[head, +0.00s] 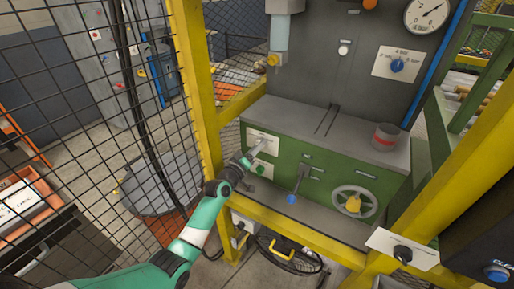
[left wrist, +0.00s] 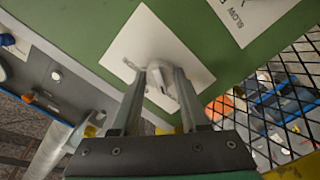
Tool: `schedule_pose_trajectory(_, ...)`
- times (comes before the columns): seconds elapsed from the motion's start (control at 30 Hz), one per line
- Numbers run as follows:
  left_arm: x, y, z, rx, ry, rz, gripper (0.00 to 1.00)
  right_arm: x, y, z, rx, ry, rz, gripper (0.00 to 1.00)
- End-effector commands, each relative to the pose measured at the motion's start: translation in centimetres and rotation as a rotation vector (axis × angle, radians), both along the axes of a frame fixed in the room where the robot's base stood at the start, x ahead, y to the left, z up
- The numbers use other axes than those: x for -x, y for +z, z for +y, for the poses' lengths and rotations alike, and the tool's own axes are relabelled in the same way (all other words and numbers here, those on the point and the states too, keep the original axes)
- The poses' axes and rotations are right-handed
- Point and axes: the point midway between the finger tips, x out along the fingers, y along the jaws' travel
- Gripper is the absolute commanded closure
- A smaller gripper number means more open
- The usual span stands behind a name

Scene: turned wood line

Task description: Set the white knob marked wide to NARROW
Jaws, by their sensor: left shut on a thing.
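My left gripper (head: 249,157) reaches the upper left of the green panel front (head: 330,168). In the left wrist view its fingers (left wrist: 160,73) are shut on a pale white knob (left wrist: 165,92), one finger on each side. The knob sits on a white label plate (left wrist: 140,42), which also shows in the head view (head: 257,136). The print on this plate is partly covered, and I cannot read which setting the knob points to. In the head view the knob is mostly hidden by the gripper. My right gripper is not in view.
A lower plate with a green knob (head: 260,169), a blue-tipped lever (head: 292,198) and a handwheel (head: 354,203) are on the same panel. Yellow posts (head: 193,75) and black mesh (head: 70,100) stand to the left. A plate reading SLOW (left wrist: 246,14) is close by.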

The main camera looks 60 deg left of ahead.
Motion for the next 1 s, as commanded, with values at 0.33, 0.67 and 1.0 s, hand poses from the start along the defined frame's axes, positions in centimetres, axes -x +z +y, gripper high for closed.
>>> schedule_pose_trajectory(0.33, 0.0, 0.0, 0.0, 0.001, 0.0, -0.001, 0.26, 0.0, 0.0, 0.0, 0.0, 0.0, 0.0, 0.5)
schedule_pose_trajectory(0.67, 0.6, 0.0, -0.3, 0.001, 0.001, 0.002, 0.26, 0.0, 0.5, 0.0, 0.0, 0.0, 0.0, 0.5)
schedule_pose_trajectory(1.0, 6.8, 0.1, -4.3, 0.002, 0.001, 0.002, 0.26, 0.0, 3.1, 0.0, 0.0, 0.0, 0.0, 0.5)
